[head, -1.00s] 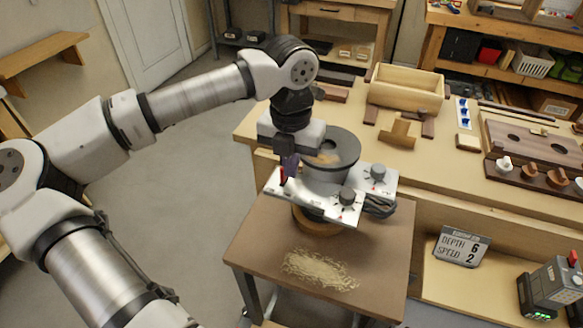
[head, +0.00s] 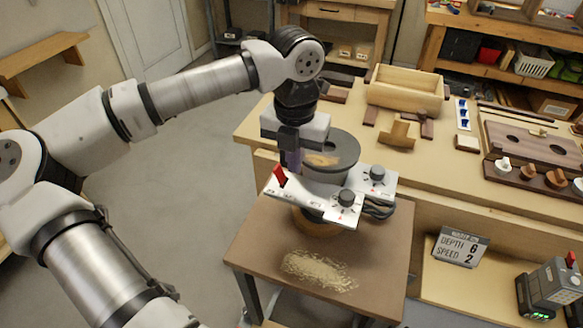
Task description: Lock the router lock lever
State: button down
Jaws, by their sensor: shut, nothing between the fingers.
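The router (head: 329,168) stands upright on the small brown table, with a dark round body and a light panel carrying two black knobs. Its red lock lever (head: 280,177) sticks up, tilted, at the panel's left end.
The small table (head: 250,250) has a pile of shavings (head: 318,270) at its front. A sign (head: 460,246) reading depth 6, speed 2 stands on a shelf at right. The workbench behind holds a wooden box (head: 406,90) and several wood pieces.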

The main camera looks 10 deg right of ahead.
notch_tip(320, 180, up, 7)
jog(key=p, duration=0.3)
dwell(0.5)
dwell(0.4)
